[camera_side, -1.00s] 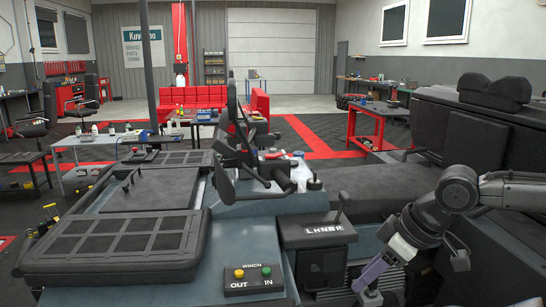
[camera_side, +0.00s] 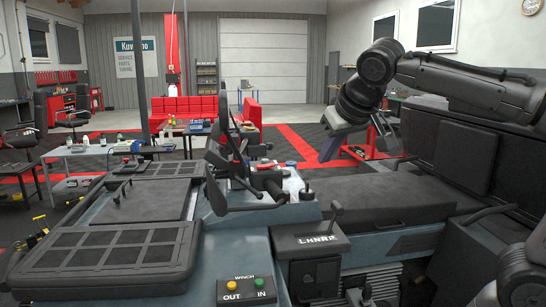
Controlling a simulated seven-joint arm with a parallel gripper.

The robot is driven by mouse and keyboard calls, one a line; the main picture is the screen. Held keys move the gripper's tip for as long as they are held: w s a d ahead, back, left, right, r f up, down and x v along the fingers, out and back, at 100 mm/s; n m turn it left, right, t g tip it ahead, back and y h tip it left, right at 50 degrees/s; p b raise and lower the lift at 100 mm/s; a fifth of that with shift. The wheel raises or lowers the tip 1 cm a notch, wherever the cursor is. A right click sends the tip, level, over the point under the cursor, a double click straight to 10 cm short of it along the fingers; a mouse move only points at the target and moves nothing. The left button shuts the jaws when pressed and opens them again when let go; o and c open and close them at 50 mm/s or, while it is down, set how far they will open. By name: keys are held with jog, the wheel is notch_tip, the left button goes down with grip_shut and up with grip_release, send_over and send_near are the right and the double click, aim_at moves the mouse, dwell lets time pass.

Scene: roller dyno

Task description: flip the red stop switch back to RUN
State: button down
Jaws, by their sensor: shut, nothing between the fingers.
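The handlebar (camera_side: 230,200) with its dark grips and levers stands at the middle of the vehicle. A small red spot (camera_side: 265,161) shows near it, but I cannot tell whether it is the stop switch or which way the switch is set. My gripper (camera_side: 328,156) hangs in the air to the right of the handlebar, above the seat area, pointing down and left. It is shut and empty, with a purplish-grey finger part showing. It looks clear of the handlebar; its depth is hard to judge.
A winch box (camera_side: 246,290) with yellow and green buttons sits at the front edge. The dark front rack (camera_side: 100,262) is at the left. The seat (camera_side: 375,203) lies below my gripper.

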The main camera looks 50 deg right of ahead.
jog(key=w+d+r+m+h, duration=0.2)
jog(key=w+d+r, duration=0.3)
jog(key=w, duration=0.5)
jog(key=w+f+g+h, duration=0.1)
jog(key=w, duration=0.7)
jog(key=shift+f, duration=0.25)
jog(key=shift+w+d+f, duration=0.1)
jog(key=x, duration=0.9)
jog(key=shift+d+f, duration=0.3)
notch_tip(320, 180, down, 2)
jog(key=shift+d+f, duration=0.1)
jog(key=shift+d, duration=0.05)
jog(key=shift+s+d+f, duration=0.1)
jog(key=shift+f, duration=0.35)
jog(key=shift+s+d+f, duration=0.1)
jog(key=shift+s+f, duration=0.05)
jog(key=shift+f, duration=0.25)
jog(key=shift+m, duration=0.3)
